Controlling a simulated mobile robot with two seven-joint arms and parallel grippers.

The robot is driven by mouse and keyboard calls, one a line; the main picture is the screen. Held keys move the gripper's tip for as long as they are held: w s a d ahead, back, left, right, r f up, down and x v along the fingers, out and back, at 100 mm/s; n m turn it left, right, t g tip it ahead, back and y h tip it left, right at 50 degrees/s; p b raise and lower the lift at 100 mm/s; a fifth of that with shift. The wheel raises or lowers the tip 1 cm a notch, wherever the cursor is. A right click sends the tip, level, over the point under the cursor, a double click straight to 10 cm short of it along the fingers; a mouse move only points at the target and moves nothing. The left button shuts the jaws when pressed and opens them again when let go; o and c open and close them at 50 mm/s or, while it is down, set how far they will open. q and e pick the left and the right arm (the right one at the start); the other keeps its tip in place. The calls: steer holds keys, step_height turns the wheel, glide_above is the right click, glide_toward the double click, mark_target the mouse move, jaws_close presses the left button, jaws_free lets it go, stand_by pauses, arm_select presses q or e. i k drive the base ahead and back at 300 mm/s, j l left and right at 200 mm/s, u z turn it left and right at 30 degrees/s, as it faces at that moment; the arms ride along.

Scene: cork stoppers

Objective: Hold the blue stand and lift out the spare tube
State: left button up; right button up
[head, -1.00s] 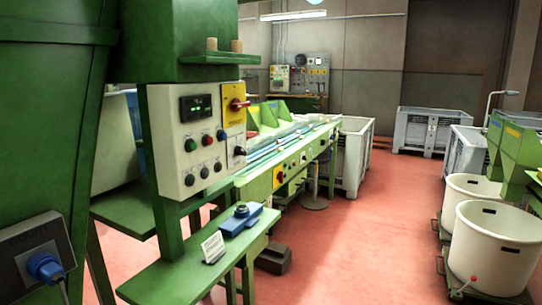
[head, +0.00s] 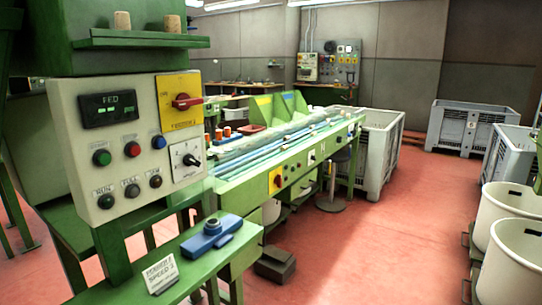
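A blue stand (head: 219,238) lies on the green bench in the lower middle of the head view. A short, dark round piece sits on top of the stand; I cannot tell whether it is the spare tube or part of the stand. A small white card (head: 161,275) with printed text leans beside the stand, to its left. Neither of my grippers is in view.
A control panel (head: 128,146) with buttons and a red switch stands above the bench, to the left. Two corks (head: 122,21) stand on a green shelf (head: 140,41). A dark block (head: 275,264) lies on the floor. Red floor is clear at right; white tubs (head: 516,262) line the right edge.

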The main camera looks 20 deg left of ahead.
mark_target(209, 192)
steer(key=i+l, duration=0.1)
steer(key=i, duration=0.3)
steer(key=i+l, duration=0.1)
steer(key=i, duration=0.35)
steer(key=i+l, duration=0.15)
steer(key=i, duration=0.25)
steer(key=i+u, duration=0.25)
steer(key=u, duration=0.15)
steer(key=i+l+u, duration=0.1)
steer(key=i+u, duration=0.15)
steer(key=u, duration=0.15)
steer(key=i+l+u, duration=0.15)
steer(key=u, duration=0.25)
steer(key=i+l+u, duration=0.1)
steer(key=u, duration=0.3)
steer(key=i+l+u, duration=0.2)
steer(key=u, duration=0.25)
steer(key=i+l+u, duration=0.1)
steer(key=u, duration=0.3)
steer(key=l, duration=0.1)
